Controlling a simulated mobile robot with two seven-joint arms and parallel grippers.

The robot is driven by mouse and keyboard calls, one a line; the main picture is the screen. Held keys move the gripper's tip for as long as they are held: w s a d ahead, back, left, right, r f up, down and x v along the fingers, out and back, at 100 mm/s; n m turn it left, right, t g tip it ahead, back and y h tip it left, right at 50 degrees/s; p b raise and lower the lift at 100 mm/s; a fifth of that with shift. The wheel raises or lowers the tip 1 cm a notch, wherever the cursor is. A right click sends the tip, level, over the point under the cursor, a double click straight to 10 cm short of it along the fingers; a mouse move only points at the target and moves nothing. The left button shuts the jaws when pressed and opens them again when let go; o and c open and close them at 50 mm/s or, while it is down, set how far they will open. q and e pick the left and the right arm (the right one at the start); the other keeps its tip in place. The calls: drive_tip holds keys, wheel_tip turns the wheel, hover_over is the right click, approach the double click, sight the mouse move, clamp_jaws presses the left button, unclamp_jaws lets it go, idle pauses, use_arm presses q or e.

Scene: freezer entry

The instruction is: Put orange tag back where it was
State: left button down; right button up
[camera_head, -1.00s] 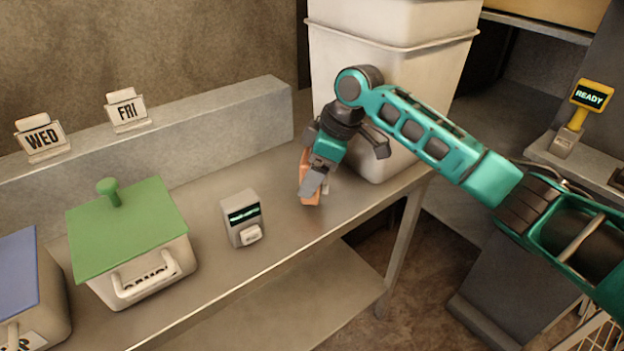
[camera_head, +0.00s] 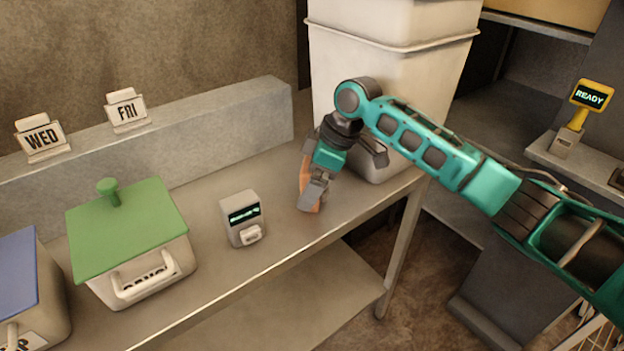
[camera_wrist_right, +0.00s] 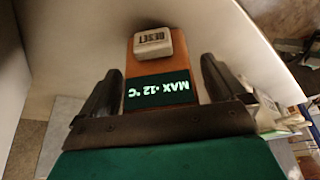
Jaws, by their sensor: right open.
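The orange tag (camera_wrist_right: 146,79) is an orange block with a white RESET button and a dark display reading MAX -12 °C. In the right wrist view it lies between the two dark fingers of my right gripper (camera_wrist_right: 160,72), with a gap on each side. In the head view the tag (camera_head: 306,176) is partly hidden behind my right gripper (camera_head: 313,192), over the metal table near the white bins. My right gripper is open around it. Whether the tag rests on the table or stands clear of it I cannot tell. My left gripper is not in view.
A small grey device (camera_head: 241,217) with a lit display stands left of the gripper on the metal table (camera_head: 290,240). A green-lidded box (camera_head: 135,245) stands further left. White stacked bins (camera_head: 390,60) rise behind my arm. WED (camera_head: 42,138) and FRI (camera_head: 127,110) cards stand on the ledge.

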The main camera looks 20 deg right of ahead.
drive_tip(key=p+v, duration=0.1)
drive_tip(key=v, duration=1.1)
